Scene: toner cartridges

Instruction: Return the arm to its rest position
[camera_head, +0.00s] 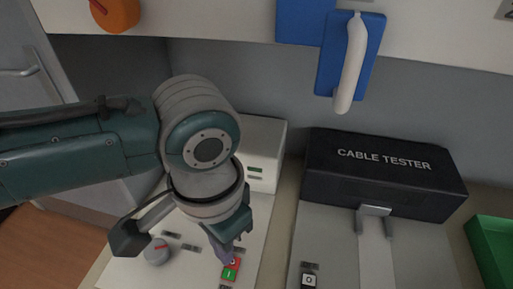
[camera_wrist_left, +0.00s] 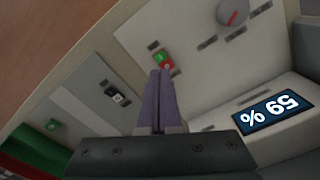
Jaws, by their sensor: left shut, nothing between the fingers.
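My left arm comes in from the left in the head view and bends down over the white panel. My left gripper (camera_head: 229,257) is shut and empty, its fingertips close to a red and green switch (camera_head: 231,269). In the left wrist view the two purple fingers (camera_wrist_left: 160,75) are together, pointing at the red and green switch (camera_wrist_left: 163,60). I cannot tell whether the tips touch it. My right gripper is in neither view.
A grey knob (camera_head: 157,251) sits on the panel near the arm. A black cable tester (camera_head: 385,172) stands to the right, with a green bin (camera_head: 491,245) beyond it. A display (camera_wrist_left: 272,110) reads "59 %". A white handle (camera_head: 350,65) hangs on a blue plate above.

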